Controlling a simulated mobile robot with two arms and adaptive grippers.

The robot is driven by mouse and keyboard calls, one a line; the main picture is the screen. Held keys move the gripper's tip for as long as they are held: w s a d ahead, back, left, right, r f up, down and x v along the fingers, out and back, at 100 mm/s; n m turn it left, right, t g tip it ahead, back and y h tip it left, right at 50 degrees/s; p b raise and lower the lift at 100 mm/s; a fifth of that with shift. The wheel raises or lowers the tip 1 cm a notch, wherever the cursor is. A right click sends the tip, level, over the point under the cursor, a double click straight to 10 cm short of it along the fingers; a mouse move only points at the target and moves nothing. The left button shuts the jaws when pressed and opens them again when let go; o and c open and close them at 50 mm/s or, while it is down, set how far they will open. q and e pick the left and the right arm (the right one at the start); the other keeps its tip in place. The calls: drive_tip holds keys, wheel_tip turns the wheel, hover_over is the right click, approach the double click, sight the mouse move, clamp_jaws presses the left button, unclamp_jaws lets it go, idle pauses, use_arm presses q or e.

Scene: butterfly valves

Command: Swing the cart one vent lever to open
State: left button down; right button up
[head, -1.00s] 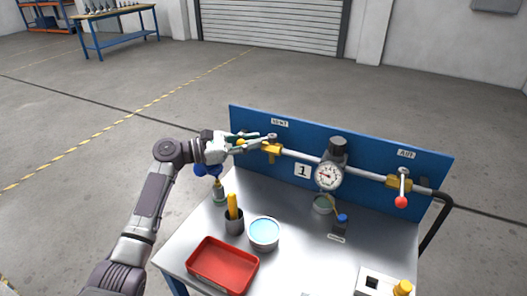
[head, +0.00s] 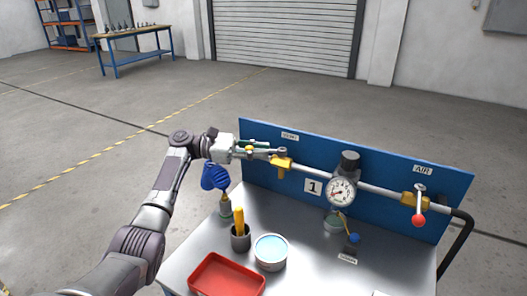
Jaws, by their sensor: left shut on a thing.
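The vent valve (head: 282,163) is a yellow body at the left end of the pipe, under a "VENT" label (head: 290,136) on the blue panel (head: 330,147). Its lever (head: 262,151) points left, about in line with the pipe. My left gripper (head: 260,150) comes in from the left and is shut on the lever; its fingers hide much of the handle. A "1" plate (head: 313,187) marks the cart (head: 300,225). My right gripper is out of view.
A dial gauge (head: 341,191) sits mid-pipe. The air valve (head: 416,199) at right has a red-knobbed lever (head: 418,219) hanging down.

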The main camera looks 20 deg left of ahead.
use_arm(q)
drive_tip(key=shift+a, duration=0.15)
drive_tip(key=c, duration=1.3)
unclamp_jaws()
drive_tip(key=shift+a, duration=0.1)
drive_tip(key=shift+o, duration=0.4)
drive_tip(key=shift+a+f, duration=0.1)
drive_tip(key=shift+a, duration=0.05)
drive_tip(key=v, duration=1.2)
drive_tip(key=shift+s, duration=0.1)
